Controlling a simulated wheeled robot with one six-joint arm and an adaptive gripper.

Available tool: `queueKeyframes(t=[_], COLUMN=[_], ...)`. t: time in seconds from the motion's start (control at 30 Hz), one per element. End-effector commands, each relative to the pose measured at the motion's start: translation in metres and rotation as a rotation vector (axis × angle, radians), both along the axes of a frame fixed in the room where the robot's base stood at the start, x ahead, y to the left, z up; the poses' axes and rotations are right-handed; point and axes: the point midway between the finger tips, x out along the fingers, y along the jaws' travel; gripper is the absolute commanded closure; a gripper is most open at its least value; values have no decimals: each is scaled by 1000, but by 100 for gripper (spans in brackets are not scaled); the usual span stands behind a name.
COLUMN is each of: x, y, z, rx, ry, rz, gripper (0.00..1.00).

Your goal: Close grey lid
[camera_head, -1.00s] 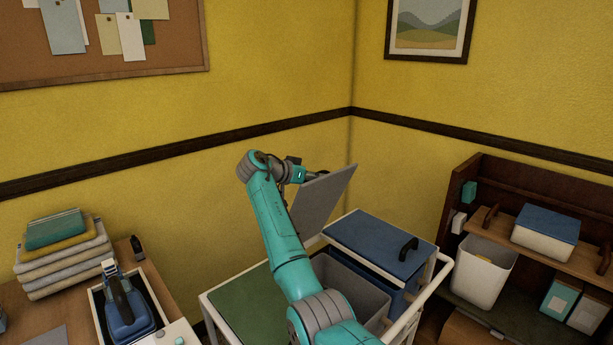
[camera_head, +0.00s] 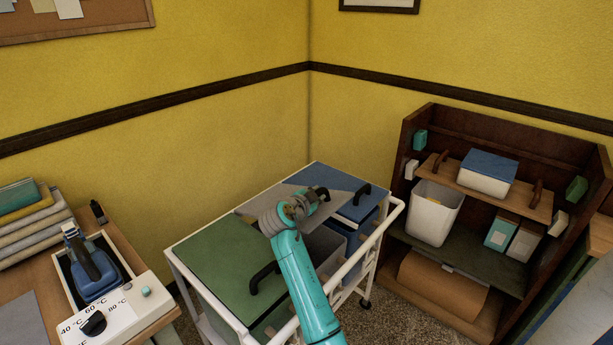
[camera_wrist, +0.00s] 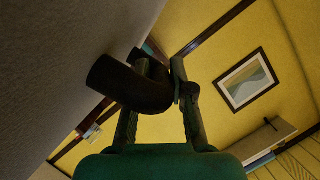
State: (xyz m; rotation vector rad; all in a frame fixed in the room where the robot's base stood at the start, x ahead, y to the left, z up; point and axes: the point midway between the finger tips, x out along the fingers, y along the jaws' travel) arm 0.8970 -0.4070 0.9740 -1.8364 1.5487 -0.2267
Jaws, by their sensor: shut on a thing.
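The grey lid (camera_head: 325,212) is partly lowered over the grey bin (camera_head: 326,245) in the middle of the white cart. It is still tilted, with a gap showing above the bin. My gripper (camera_head: 318,194) is at the lid's upper face. In the wrist view my gripper (camera_wrist: 160,85) is shut on the lid's dark curved handle (camera_wrist: 118,84). The grey lid's face (camera_wrist: 65,75) fills the left of that view. My arm covers part of the bin and lid in the head view.
The cart's white rail (camera_head: 385,230) runs along the right. A brown shelf (camera_head: 415,150) stands further right, a table with an iron (camera_head: 95,272) left.

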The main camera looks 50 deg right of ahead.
Motion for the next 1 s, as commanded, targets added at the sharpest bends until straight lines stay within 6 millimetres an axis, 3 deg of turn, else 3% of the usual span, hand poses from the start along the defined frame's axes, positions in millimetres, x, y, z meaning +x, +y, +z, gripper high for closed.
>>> queueKeyframes(t=[0.13,0.4,0.97,1.0], x=[-12,-21,-22,-22], y=[0,0,0,0], z=[-27,-55,-62,-62], rx=[5,7,8,8], ry=[-78,-176,-206,-206], rz=[1,2,4,4], gripper=[100,100,100,73])
